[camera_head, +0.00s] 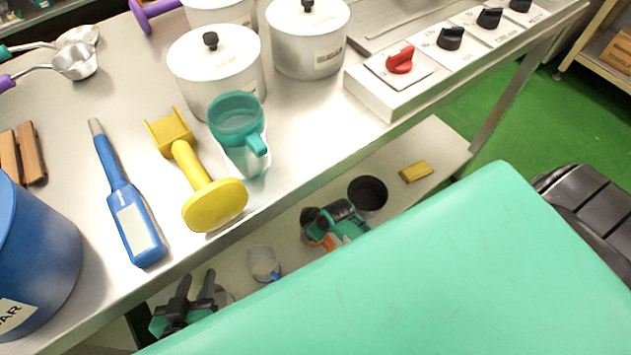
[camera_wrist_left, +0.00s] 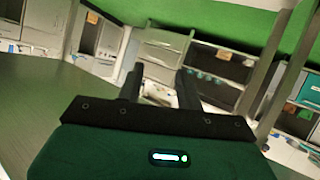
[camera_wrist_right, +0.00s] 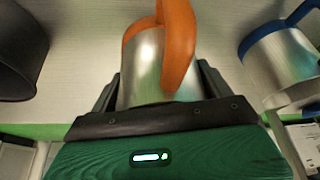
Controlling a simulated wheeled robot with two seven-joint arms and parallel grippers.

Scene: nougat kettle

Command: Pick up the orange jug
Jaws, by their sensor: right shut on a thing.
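The orange jug (camera_wrist_right: 150,75) has a metal body, an orange rim and an orange handle. It sits between the two fingers of my right gripper (camera_wrist_right: 160,90), which is shut on it. In the head view my right gripper (camera_head: 324,224) is over the lower shelf, and only a bit of the orange jug (camera_head: 326,242) shows; the gripper hides the rest. My left gripper (camera_head: 197,278) is open and empty, low beside the table's front edge. In the left wrist view the left gripper (camera_wrist_left: 160,82) has nothing between its fingers.
On the lower shelf (camera_head: 410,205), a black pot (camera_head: 368,192) and a blue-handled metal jug (camera_head: 264,262) flank the orange jug. A yellow sponge (camera_head: 415,172) lies farther right. The steel tabletop (camera_head: 300,150) above holds lidded pots, a teal jug (camera_head: 238,130) and a yellow tool (camera_head: 205,195).

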